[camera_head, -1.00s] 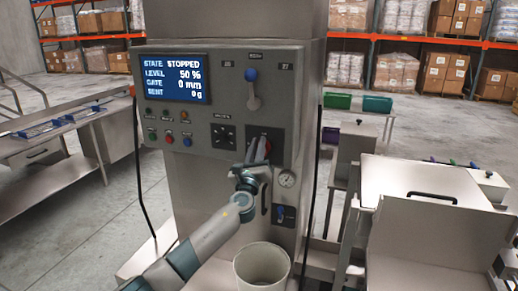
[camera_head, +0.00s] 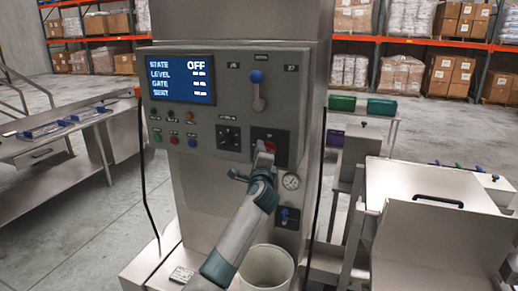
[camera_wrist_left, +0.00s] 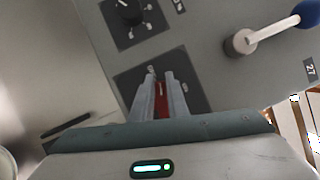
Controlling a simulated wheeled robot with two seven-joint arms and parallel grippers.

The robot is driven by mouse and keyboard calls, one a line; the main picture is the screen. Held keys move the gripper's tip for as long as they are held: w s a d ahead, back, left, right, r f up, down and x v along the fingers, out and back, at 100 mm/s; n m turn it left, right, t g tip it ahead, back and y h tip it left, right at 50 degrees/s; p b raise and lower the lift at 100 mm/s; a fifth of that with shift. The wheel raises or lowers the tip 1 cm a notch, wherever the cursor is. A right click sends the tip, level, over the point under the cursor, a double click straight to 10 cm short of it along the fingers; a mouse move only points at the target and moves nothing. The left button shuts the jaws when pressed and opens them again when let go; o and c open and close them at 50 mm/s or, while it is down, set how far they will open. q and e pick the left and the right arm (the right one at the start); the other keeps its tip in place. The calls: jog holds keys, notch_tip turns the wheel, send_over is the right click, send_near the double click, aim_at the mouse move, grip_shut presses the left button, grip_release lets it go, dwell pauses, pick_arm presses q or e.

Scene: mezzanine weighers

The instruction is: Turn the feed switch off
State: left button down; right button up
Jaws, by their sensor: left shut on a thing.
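The grey control panel (camera_head: 235,100) is on the front of the machine. Its display (camera_head: 180,80) reads STATE OFF, with dashes on the other lines. The feed switch (camera_head: 270,146) is a red knob on a dark square plate at the panel's lower right; my left gripper (camera_head: 263,151) covers most of it. In the left wrist view, the fingers of my left gripper (camera_wrist_left: 160,80) are shut on the red feed switch (camera_wrist_left: 161,98), one on each side. The marks around the switch are too small to read. My right gripper is not in view.
A blue-knobbed lever (camera_head: 257,90) is above the switch. A black selector dial (camera_head: 228,137) and several push buttons are to its left. A gauge (camera_head: 291,182) and a small blue-handled switch (camera_head: 284,214) are below. A pale bucket (camera_head: 266,265) stands under my left arm.

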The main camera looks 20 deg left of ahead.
pick_arm(q)
jog(key=shift+d+f+n+g+h+p, duration=0.1)
jog(key=shift+f+n+g+h+p, duration=0.2)
jog(key=shift+n, duration=0.45)
jog(key=shift+d+f+n+g+p, duration=0.1)
jog(key=shift+f+n+g, duration=0.25)
jog(key=shift+n, duration=0.4)
